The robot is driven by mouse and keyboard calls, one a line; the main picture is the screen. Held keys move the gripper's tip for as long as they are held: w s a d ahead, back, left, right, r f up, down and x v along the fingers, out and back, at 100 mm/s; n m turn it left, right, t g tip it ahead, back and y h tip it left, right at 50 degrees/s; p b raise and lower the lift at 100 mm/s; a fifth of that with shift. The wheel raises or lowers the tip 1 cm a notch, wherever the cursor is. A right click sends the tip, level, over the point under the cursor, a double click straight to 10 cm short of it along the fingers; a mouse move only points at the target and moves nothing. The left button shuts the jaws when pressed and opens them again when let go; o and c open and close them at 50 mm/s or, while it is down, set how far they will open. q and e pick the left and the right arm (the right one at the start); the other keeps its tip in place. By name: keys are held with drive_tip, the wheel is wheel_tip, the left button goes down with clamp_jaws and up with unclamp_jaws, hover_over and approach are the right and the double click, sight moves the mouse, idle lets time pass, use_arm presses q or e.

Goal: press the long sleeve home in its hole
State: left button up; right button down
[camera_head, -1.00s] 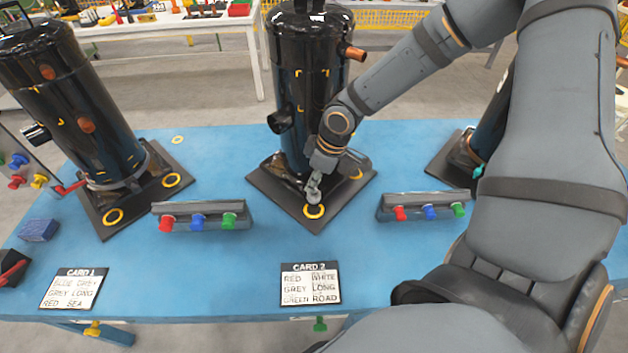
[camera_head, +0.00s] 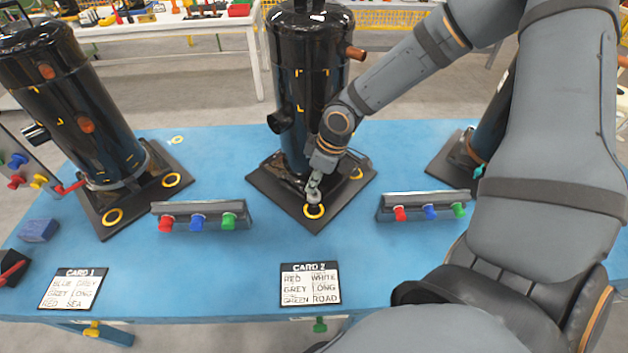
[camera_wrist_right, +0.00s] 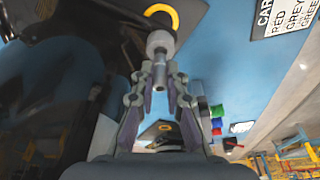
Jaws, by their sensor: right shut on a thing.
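My right gripper (camera_head: 315,182) is at the front corner of the middle compressor's black base plate (camera_head: 325,223). It is shut on a grey sleeve (camera_head: 313,198), which also shows between its fingertips in the right wrist view (camera_wrist_right: 160,44) as a wide round end on a thinner stem. The sleeve is at the yellow ring (camera_head: 314,212) that marks the corner hole; the ring is partly covered by it in the right wrist view (camera_wrist_right: 168,12). The hole itself is hidden, so how deep the sleeve sits cannot be told. My left gripper is out of view.
The black middle compressor (camera_head: 305,90) stands close behind my gripper. Racks with red, blue and green knobs stand left (camera_head: 240,208) and right (camera_head: 385,200). CARD 2 (camera_head: 311,285) lies in front. The blue table (camera_head: 220,265) is bare around the cards.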

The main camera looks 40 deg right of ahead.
drive_tip(key=shift+f+b, duration=0.9)
drive_tip(key=shift+f, duration=0.05)
drive_tip(key=c, duration=1.3)
unclamp_jaws()
drive_tip(key=v, duration=1.2)
